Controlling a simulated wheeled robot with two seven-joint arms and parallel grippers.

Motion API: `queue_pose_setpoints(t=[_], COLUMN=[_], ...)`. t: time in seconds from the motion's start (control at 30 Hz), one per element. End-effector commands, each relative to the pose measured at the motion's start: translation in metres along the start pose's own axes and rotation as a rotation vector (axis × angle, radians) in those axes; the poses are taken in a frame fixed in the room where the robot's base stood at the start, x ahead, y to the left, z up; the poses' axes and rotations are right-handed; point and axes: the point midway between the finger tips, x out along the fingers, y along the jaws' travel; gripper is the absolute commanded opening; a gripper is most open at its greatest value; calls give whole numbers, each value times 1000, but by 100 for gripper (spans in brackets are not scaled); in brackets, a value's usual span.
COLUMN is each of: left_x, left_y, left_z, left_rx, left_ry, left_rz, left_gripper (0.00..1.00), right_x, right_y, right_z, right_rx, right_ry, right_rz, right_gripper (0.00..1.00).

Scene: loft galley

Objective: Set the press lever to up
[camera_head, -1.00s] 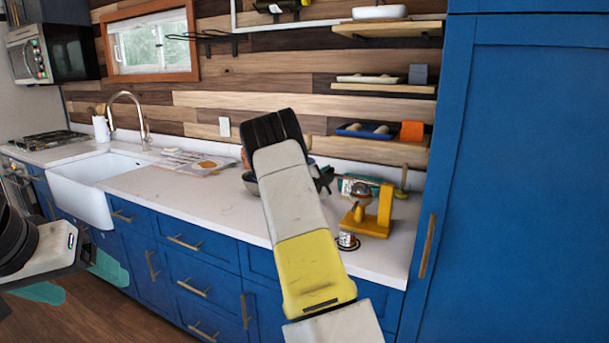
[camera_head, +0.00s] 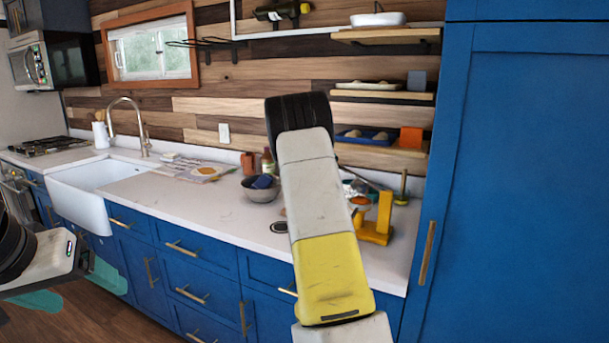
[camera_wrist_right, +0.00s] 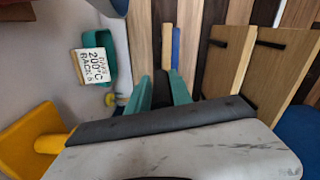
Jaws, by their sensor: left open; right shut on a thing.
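The yellow press (camera_head: 384,215) stands on the right part of the counter, partly hidden behind my right arm. A thin dark rod, seemingly its lever (camera_head: 366,179), slants from behind my arm down to the right. In the right wrist view a yellow part of the press (camera_wrist_right: 28,138) shows at lower left. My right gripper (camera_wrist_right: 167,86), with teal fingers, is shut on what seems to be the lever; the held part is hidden. My arm covers this gripper in the head view. My left gripper (camera_head: 75,285) is open and empty at the lower left, in front of the cabinets.
A bowl (camera_head: 261,194) with a blue thing in it stands left of my right arm. Wooden shelves (camera_head: 381,95) hang above the press. The counter (camera_head: 180,205) is clear at middle left.

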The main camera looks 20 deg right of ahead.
Motion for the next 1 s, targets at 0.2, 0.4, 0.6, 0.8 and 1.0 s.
queue_pose_setpoints(t=[0.2,0.4,0.6,0.8,1.0], left_x=[0,0,0,0,0], left_y=[0,0,0,0,0], left_z=[0,0,0,0,0], left_rx=[0,0,0,0,0], left_ry=[0,0,0,0,0], left_rz=[0,0,0,0,0], left_gripper=[77,77,77,77,77], right_x=[0,0,0,0,0], right_y=[-39,-65,-84,-95,-99], right_z=[-31,-63,-100,-139,-175], right_rx=[207,397,586,773,942], right_ry=[1,1,2,2,2], right_rz=[-7,-8,-8,-9,-9], right_gripper=[0,0,0,0,0])
